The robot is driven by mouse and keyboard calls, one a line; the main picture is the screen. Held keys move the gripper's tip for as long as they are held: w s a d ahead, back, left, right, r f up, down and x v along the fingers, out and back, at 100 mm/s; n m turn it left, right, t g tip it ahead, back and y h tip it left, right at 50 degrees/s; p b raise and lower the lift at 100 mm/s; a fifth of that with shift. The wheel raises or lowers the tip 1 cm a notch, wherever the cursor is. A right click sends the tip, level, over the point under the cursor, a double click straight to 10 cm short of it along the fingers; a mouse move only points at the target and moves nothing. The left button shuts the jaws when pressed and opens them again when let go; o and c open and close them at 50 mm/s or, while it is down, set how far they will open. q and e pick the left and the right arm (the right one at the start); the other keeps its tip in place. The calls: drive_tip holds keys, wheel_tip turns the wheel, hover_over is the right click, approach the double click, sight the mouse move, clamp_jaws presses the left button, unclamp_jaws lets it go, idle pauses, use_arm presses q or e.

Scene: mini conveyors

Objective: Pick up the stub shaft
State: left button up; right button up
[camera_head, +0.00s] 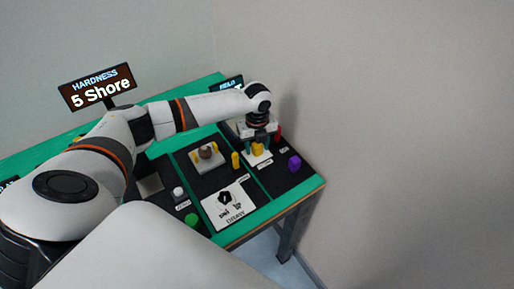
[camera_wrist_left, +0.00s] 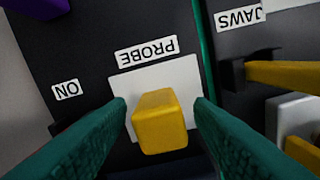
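My left gripper (camera_head: 258,137) reaches down at the far right part of the green table. In the left wrist view its two green fingers (camera_wrist_left: 160,108) are open, one on each side of a yellow block (camera_wrist_left: 160,122). The block stands on a white plate (camera_wrist_left: 180,80) by a PROBE label, and also shows in the head view (camera_head: 258,149). No thing is labelled as the stub shaft. A brown rounded piece (camera_head: 208,152) sits between yellow jaws on a pale fixture, left of my gripper; I cannot tell whether it is the shaft. My right gripper is not in view.
On the green table (camera_head: 255,218) a purple block (camera_head: 294,162), a red piece (camera_head: 278,133), a yellow peg (camera_head: 235,160), a white knob (camera_head: 178,193) and a green button (camera_head: 192,220) stand around. A HARDNESS display (camera_head: 98,88) rises behind. The JAWS yellow bar (camera_wrist_left: 285,75) lies right of my fingers.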

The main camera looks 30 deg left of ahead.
use_arm(q)
drive_tip(key=c, duration=0.9)
drive_tip(key=shift+r, duration=0.1)
